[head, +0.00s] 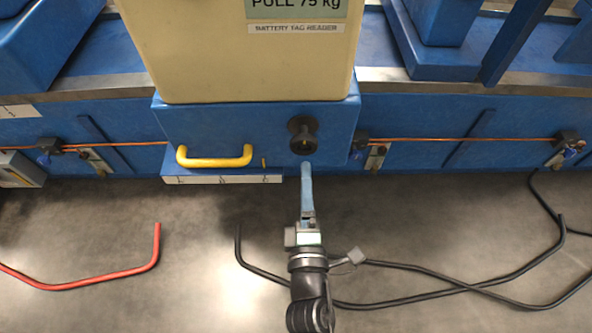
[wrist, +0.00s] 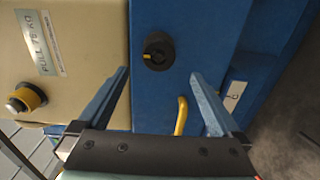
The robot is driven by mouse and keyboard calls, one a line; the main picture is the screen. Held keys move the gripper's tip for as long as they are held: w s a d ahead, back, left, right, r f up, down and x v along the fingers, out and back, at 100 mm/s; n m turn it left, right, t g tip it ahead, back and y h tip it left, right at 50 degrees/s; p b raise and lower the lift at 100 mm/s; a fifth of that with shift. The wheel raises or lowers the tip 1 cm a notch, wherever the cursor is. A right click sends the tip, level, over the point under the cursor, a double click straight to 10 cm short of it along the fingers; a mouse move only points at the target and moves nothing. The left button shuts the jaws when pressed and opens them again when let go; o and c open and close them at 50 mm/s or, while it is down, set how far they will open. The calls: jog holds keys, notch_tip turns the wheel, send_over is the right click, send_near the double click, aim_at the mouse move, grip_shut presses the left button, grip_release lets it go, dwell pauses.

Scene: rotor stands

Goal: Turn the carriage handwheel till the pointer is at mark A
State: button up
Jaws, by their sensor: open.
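The carriage handwheel is a small black round knob (head: 303,135) on the front of the blue carriage (head: 240,125); in the wrist view the knob (wrist: 158,51) shows a small yellow mark. My gripper (head: 306,168) is just in front of the knob in the head view. In the wrist view its two blue fingers (wrist: 160,74) are spread and empty, with the knob beyond their tips. A thin brass-coloured pointer (head: 264,162) stands above a white scale strip (head: 222,179) with several marks. The marks' letters are too small to read, so mark A cannot be told.
A yellow bar handle (head: 214,161) sticks out left of the knob, close to my gripper in the wrist view (wrist: 181,115). A cream housing (head: 250,60) stands above the carriage. Red (head: 120,275) and black (head: 430,295) cables lie on the grey floor.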

aim_at(291, 149)
jog(key=w, duration=0.9)
jog(key=shift+r, duration=0.1)
jog(key=shift+s, duration=0.15)
jog(key=c, duration=1.5)
jog(key=shift+a+n+b, duration=0.35)
jog(key=shift+n+b, duration=0.5)
jog(key=shift+n, duration=0.25)
jog(key=n, duration=0.2)
jog(key=a+n+b, duration=0.1)
jog(key=a+n, duration=0.1)
jog(key=n, duration=0.1)
jog(key=shift+n, duration=0.3)
jog(key=shift+a+n+b, duration=0.1)
jog(key=shift+a+n, duration=0.35)
jog(key=shift+n, duration=0.9)
jog(key=shift+a+n+b, duration=0.1)
jog(key=shift+a+n, duration=0.3)
jog(key=shift+n, duration=0.9)
jog(key=shift+a+n+b, duration=0.1)
jog(key=shift+a+n, duration=0.35)
jog(key=shift+n, duration=0.9)
